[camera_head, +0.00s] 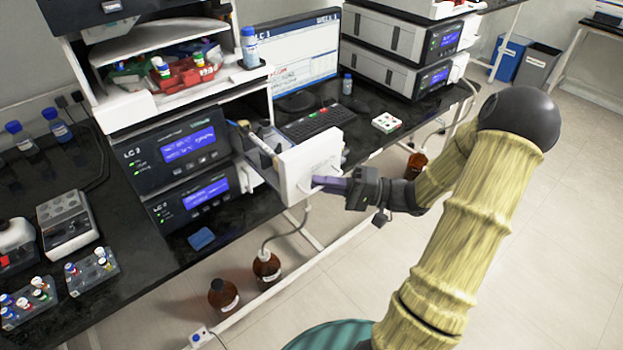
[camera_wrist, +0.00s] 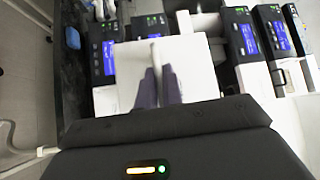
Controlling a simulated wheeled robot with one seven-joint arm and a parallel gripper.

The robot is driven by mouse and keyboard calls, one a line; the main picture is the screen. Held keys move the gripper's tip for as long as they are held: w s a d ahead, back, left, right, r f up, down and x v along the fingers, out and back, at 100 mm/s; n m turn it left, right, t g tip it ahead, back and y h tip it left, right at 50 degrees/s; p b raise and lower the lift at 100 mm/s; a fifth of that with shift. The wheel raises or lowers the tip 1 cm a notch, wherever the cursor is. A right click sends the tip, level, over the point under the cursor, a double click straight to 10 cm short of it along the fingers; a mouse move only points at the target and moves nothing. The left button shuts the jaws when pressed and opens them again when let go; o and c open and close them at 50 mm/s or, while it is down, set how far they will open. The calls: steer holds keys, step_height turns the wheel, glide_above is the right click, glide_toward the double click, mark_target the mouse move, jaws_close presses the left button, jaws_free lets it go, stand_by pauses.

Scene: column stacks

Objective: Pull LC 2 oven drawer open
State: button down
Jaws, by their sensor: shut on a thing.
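In the wrist view the white drawer front (camera_wrist: 195,62) fills the middle, and the fingers (camera_wrist: 158,82) meet at a thin upright handle (camera_wrist: 154,58). The fingers partly hide the handle.
Brown bottles (camera_head: 266,268) stand on the floor below the drawer, with a tube running down. A keyboard (camera_head: 318,122) and monitor (camera_head: 298,58) are behind it. Another instrument stack (camera_head: 405,45) is at the back right. Open floor (camera_head: 560,230) lies to the right.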

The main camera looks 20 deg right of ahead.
steer(key=s+d, duration=0.2)
steer(key=s, duration=0.4)
steer(key=shift+s, duration=0.15)
steer(key=c, duration=1.8)
jaws_free()
steer(key=shift+d, duration=0.1)
steer(key=b+v, duration=0.1)
steer(key=v, duration=1.6)
steer(key=shift+d+b, duration=0.15)
steer(key=shift+b, duration=0.25)
